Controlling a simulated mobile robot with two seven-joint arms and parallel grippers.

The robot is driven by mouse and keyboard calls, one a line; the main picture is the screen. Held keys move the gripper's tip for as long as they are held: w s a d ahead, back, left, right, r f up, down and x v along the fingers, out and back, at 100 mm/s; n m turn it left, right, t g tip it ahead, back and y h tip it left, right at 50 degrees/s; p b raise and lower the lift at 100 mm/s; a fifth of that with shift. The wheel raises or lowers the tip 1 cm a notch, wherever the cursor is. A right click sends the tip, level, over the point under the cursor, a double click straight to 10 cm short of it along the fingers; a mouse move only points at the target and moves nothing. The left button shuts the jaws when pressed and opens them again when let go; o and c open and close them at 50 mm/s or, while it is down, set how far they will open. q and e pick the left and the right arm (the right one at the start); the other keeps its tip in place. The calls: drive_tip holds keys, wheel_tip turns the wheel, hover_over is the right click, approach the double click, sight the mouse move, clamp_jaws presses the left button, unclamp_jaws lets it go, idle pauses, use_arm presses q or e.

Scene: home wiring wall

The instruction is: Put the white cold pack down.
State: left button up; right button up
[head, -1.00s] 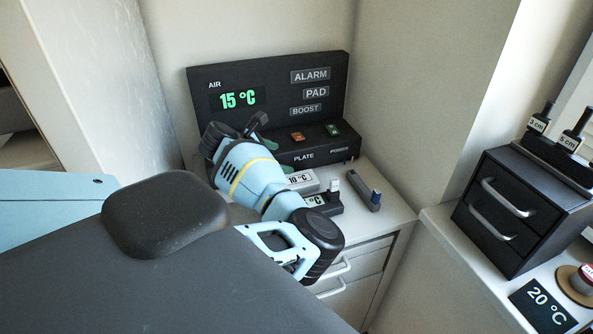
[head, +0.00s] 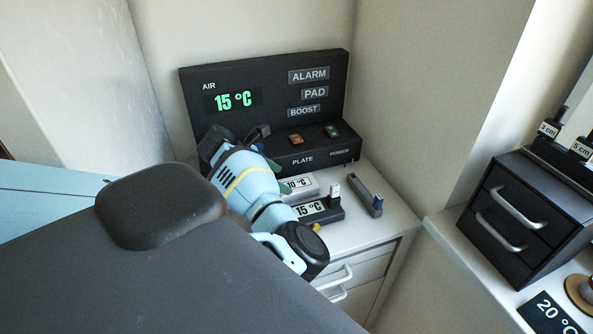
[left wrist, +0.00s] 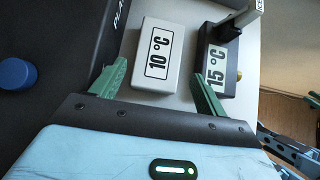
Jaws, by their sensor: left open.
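The white cold pack, marked 10 °C (left wrist: 158,58), lies flat on the counter in the left wrist view. In the head view the white pack (head: 301,183) is partly hidden by my left gripper. My left gripper (left wrist: 158,86) is open, its two green fingers spread to either side of the pack's near end. Gaps show between the fingers and the pack, and nothing is held. In the head view my left gripper (head: 279,176) is partly hidden by its own arm. My right gripper cannot be made out in either view.
A dark block marked 15 °C (head: 311,209) sits close beside the pack, and a grey stick with a blue part (head: 366,196) lies right of it. The black panel (head: 222,80) stands behind. A black drawer unit (head: 520,215) is at the right. Bare counter (head: 350,235) shows at the front.

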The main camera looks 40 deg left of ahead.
sight(295, 184)
use_arm(q)
drive_tip(key=shift+w+x, duration=0.2)
drive_tip(key=shift+x, duration=2.65)
drive_tip(key=shift+r, duration=0.2)
drive_tip(key=shift+c, duration=0.3)
drive_tip(key=c, duration=0.9)
drive_tip(key=shift+r, duration=0.1)
drive_tip(key=shift+c, duration=0.2)
drive_tip(key=shift+w+r, duration=0.1)
